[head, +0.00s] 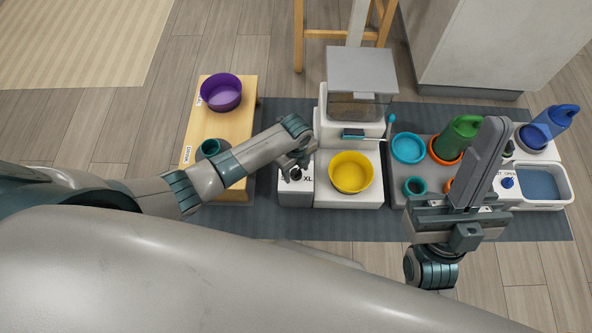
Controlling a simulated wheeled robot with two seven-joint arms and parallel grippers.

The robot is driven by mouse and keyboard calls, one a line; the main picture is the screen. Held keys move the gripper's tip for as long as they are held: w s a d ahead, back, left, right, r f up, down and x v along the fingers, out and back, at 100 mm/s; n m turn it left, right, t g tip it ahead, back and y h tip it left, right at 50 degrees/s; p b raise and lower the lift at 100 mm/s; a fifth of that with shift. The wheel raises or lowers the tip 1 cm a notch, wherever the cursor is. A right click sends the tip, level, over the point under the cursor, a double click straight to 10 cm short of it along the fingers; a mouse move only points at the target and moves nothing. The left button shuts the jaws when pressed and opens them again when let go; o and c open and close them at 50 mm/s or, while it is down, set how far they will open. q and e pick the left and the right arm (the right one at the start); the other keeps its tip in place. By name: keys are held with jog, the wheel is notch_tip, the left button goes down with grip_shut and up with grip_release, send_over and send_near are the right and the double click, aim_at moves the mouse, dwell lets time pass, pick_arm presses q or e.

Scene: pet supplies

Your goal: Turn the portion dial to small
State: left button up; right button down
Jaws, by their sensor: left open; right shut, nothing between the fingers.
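The portion dial (297,175) is a small dark knob on the grey-white box at the left of the feeder (361,100). An "XL" mark shows to its right; its other marks are hidden. My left gripper (296,168) is open right at the dial, partly covering it. I cannot tell whether its fingers touch the knob or which way the pointer faces. A yellow bowl (351,172) sits on the feeder's white base. My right gripper (492,128) is shut and empty, raised over the tray at the right, far from the dial.
A wooden stand (228,135) at left holds a purple bowl (221,92) and a teal cup (211,148). A grey tray (403,185) holds a blue bowl (408,148) and green bottle (460,138). A blue jug (552,122) and water basin (541,184) are at far right.

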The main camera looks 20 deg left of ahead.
pick_arm(q)
jog(key=c, duration=1)
